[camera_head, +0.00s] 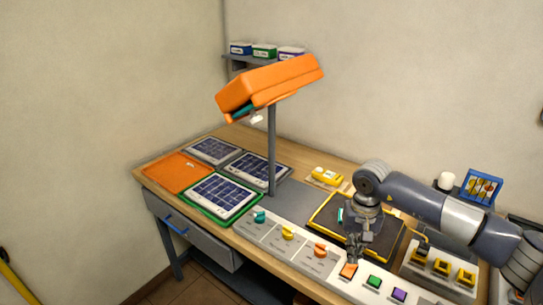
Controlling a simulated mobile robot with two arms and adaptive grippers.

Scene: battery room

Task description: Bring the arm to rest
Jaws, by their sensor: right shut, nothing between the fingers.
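My right arm reaches in from the right edge over the wooden workbench (262,140). My right gripper (351,262) points down and is shut and empty. It hangs above the white control strip (262,236), close to an orange square button (348,271). I cannot tell whether its fingertips touch that button. Behind it lies a dark mat with a yellow border (322,222), partly hidden by my arm. My left gripper is not in the picture.
An orange lamp-like hood (270,84) stands on a grey post (272,150) mid-bench. Solar-panel-like plates (222,195) and an orange plate (179,172) lie at left. Yellow-and-black blocks (441,266) stand at right. A wall shelf (236,58) holds small boxes.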

